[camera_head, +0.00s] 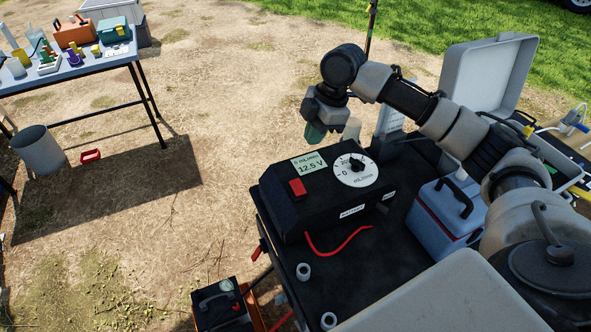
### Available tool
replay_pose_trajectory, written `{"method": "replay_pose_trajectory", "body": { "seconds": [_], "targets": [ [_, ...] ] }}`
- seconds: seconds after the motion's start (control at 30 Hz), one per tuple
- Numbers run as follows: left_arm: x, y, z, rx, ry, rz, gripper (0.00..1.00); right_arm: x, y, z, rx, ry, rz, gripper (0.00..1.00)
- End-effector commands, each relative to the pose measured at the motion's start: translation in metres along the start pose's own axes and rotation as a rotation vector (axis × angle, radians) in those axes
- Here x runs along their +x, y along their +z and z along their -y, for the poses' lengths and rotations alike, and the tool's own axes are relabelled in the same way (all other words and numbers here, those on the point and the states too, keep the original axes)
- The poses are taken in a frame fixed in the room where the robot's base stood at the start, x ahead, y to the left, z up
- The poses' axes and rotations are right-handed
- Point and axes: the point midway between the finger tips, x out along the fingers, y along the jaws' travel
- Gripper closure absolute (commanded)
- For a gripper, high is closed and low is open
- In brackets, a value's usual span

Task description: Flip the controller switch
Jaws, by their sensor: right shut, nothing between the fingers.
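The controller (325,197) is a black box on a dark tabletop. Its sloped face carries a red rocker switch (297,187), a display (310,165) reading 12.5 V and a white round dial (354,170) with a black knob. I cannot tell the switch's position for sure. My right gripper (316,132) points down above and beyond the controller's back edge, apart from the switch. It is shut and empty. My left gripper is not in view.
A blue-and-white cooler (447,209) and an open grey case (487,75) stand right of the controller. A red cable (340,243) lies in front. Further left are a table (75,68) with equipment and a grey bucket (39,150). Open ground lies between.

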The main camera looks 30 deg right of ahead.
Motion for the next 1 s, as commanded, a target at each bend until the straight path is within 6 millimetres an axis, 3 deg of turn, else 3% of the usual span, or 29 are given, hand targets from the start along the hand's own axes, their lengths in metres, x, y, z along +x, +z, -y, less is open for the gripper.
{"method": "replay_pose_trajectory", "body": {
  "seconds": [0.3, 0.47, 1.0],
  "targets": [
    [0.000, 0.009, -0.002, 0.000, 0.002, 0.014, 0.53, 0.001, -0.001, 0.000, 0.000, 0.000, -0.001, 1.00],
    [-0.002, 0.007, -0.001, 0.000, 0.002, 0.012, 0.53, 0.015, -0.001, 0.000, 0.001, -0.001, 0.000, 1.00],
    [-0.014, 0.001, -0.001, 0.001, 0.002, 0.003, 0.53, 0.118, 0.004, -0.002, 0.002, 0.000, 0.000, 1.00]
  ]
}}
